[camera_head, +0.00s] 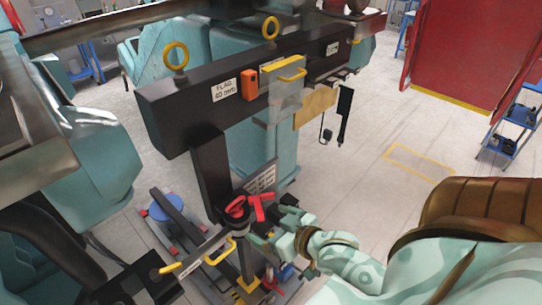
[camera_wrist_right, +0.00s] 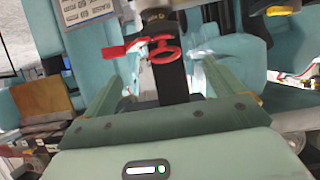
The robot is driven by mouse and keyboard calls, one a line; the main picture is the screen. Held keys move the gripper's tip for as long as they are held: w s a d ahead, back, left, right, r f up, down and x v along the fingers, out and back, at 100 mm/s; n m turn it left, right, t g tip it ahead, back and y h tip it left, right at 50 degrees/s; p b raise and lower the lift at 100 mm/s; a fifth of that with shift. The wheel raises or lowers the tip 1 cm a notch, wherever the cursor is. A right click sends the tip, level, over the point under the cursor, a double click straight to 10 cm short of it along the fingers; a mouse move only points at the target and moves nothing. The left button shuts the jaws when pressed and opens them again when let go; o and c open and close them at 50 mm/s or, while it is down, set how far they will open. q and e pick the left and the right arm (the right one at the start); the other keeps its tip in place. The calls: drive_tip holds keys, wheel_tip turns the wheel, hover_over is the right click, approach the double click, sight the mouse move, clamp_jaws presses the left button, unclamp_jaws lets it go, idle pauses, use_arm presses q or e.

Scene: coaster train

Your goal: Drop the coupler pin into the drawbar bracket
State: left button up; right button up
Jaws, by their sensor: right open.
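A red ring handle (camera_head: 235,207), which looks like the top of the coupler pin, sits beside the dark upright post below the black beam. It also shows in the right wrist view (camera_wrist_right: 166,50), in front of a black shaft (camera_wrist_right: 172,85). A red tag or lever (camera_head: 257,207) is next to it. My right gripper (camera_head: 268,238) is just right of and below the ring. Its fingers are apart, with the ring and shaft beyond and between them in the wrist view, and nothing gripped. The bracket's opening cannot be made out. My left gripper is not seen.
A black beam (camera_head: 205,103) with yellow lifting eyes spans above. A labelled bar (camera_head: 197,253) with a yellow handle runs in from the lower left. A blue round stool-like top (camera_head: 167,208) stands at left. Open floor (camera_head: 370,130) lies to the right.

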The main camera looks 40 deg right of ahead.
sight(237, 202)
drive_tip(key=r+x, duration=0.1)
drive_tip(key=x, duration=0.4)
drive_tip(key=w+r+x, duration=0.1)
drive_tip(key=x, duration=0.4)
drive_tip(key=r+x, duration=0.1)
drive_tip(key=x, duration=0.4)
drive_tip(key=shift+w+a+f+b, duration=0.1)
drive_tip(key=shift+w+a+b, duration=0.15)
drive_tip(key=shift+b, duration=0.1)
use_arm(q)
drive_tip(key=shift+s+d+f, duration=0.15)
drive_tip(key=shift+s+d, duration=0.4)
use_arm(e)
drive_tip(key=shift+s, duration=0.1)
drive_tip(key=c, duration=1.3)
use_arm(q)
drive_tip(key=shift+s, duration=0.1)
